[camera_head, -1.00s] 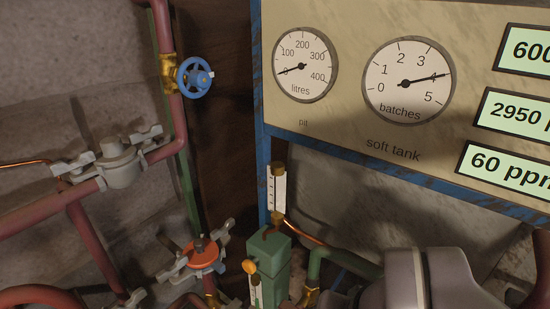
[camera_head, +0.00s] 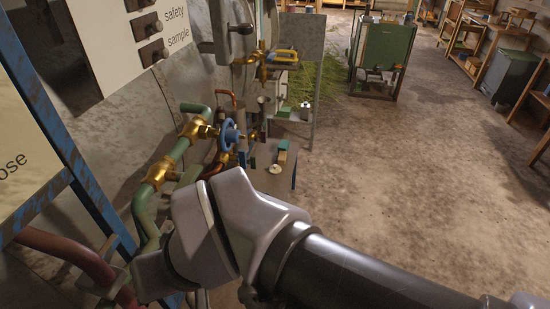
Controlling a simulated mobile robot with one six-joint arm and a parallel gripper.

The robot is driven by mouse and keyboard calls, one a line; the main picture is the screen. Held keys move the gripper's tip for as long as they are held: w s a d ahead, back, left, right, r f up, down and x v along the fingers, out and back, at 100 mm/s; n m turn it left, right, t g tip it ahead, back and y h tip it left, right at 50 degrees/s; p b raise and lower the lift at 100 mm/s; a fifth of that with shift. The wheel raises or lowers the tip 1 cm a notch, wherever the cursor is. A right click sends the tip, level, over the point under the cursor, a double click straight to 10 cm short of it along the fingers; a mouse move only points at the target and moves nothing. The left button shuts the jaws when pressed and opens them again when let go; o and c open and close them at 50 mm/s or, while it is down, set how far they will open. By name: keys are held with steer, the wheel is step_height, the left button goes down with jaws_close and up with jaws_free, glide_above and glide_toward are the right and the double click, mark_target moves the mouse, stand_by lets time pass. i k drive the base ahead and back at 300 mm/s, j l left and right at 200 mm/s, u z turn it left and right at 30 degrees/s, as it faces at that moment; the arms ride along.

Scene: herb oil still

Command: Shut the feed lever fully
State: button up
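I cannot tell which part is the feed lever; no label naming it shows. A brass valve with a yellow handle (camera_head: 284,55) is on the pipework at the upper middle. A blue handwheel (camera_head: 229,135) sits on a brass fitting below it, at the end of a green pipe (camera_head: 178,152). My arm crosses the lower middle of the view and hides part of the pipework behind it. My gripper is not in view.
A pale panel (camera_head: 110,40) with small switches labelled "safety" and "sample" is at the upper left. A blue frame post (camera_head: 45,115) and dark red pipe (camera_head: 70,250) are at the left. A green cabinet (camera_head: 388,45) stands farther back. The floor (camera_head: 440,160) at right is open.

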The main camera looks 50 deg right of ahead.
mark_target(183, 180)
steer(key=z, duration=0.6)
steer(key=k+l, duration=0.2)
steer(key=k+l+z, duration=0.15)
steer(key=l, duration=0.25)
steer(key=k+l, duration=0.2)
steer(key=l, duration=0.15)
steer(key=k+l+z, duration=0.1)
steer(key=l, duration=0.25)
steer(key=i+j, duration=0.1)
steer(key=i, duration=0.25)
